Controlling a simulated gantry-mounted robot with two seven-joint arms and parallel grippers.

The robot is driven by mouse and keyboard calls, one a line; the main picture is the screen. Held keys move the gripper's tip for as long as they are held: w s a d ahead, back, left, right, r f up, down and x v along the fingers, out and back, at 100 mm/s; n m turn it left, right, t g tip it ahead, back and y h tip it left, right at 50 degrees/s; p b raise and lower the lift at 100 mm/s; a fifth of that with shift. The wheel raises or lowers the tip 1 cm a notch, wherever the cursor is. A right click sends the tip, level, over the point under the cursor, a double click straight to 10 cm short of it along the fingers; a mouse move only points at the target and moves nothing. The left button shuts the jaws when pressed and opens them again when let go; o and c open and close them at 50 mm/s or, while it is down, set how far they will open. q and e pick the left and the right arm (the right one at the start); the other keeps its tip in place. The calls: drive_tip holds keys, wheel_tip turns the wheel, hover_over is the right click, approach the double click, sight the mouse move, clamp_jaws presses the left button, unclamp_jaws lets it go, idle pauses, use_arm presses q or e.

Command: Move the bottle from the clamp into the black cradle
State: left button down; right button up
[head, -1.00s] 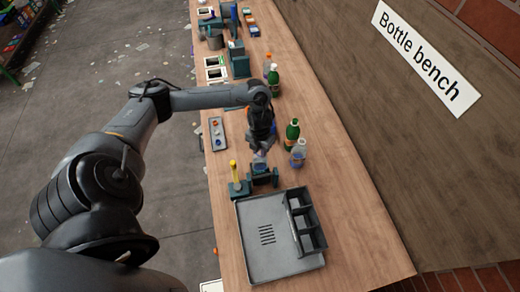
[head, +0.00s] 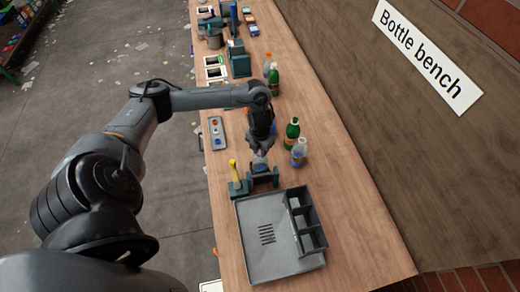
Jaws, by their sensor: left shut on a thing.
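My left gripper (head: 261,152) points down above a dark teal block (head: 263,180) on the bench and is shut on a small pale thing, taken to be the bottle. The fingers and arm hide most of it, and I cannot tell whether it still touches the block. A teal fixture with a yellow handle (head: 234,170), which looks like the clamp, stands just left of the block. A dark rack with several open compartments (head: 291,212) stands on the right side of a grey tray; I cannot tell whether it is the black cradle. My right gripper is not in view.
The grey tray (head: 255,262) has a bare left part with slots. A green bottle (head: 292,133) and a clear bottle with blue (head: 298,153) stand close right of the gripper. A small tray (head: 217,132) lies to the left. More bottles and fixtures stand farther back.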

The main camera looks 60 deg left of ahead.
use_arm(q)
drive_tip(key=shift+f, duration=0.25)
drive_tip(key=c, duration=0.8)
unclamp_jaws()
